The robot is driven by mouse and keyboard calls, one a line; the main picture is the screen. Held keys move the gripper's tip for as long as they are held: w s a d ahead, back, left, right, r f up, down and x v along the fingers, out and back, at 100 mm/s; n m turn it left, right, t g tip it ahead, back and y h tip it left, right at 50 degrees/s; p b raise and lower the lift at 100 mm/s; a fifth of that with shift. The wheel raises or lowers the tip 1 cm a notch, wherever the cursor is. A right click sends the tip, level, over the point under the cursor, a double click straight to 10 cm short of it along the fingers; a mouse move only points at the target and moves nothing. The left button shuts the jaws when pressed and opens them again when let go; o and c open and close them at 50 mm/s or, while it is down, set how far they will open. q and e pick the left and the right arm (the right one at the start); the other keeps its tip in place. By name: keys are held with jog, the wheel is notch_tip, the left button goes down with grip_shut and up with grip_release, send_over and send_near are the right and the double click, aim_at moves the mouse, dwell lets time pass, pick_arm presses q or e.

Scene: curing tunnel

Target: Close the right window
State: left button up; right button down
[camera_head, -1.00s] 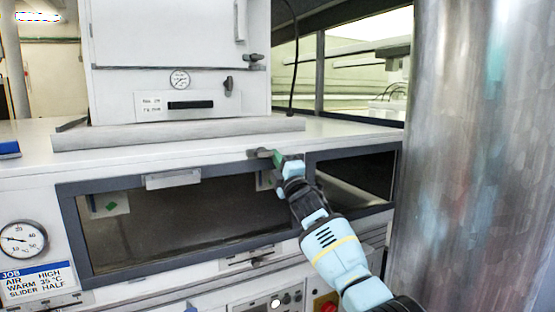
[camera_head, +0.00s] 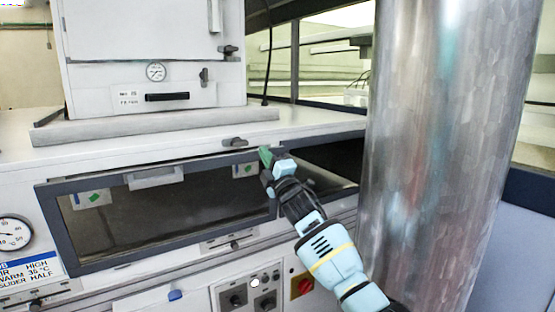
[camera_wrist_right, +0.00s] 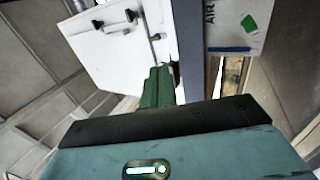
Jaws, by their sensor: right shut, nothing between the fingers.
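The cabinet front has a long dark window (camera_head: 150,215) in a grey frame, with a pale handle (camera_head: 155,178) on its top edge. To its right is a second, narrower dark window area (camera_head: 335,160), partly hidden by my right arm and the metal column. Whether a pane covers it I cannot tell. My right gripper (camera_head: 265,157) is shut and empty, its green fingers near the top of the frame between the two. Touching or apart is unclear. In the right wrist view the green fingers (camera_wrist_right: 157,88) lie together beside the grey frame (camera_wrist_right: 189,45). My left gripper is out of view.
A shiny metal column (camera_head: 440,150) stands close on the right. A small dark catch (camera_head: 235,142) sits on the cabinet's top edge. A white oven box (camera_head: 150,60) stands on the worktop. A control panel with a red knob (camera_head: 304,286) is below.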

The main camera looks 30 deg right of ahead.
jog(key=s, duration=0.5)
jog(key=shift+s+r, duration=0.1)
jog(key=shift+s, duration=0.25)
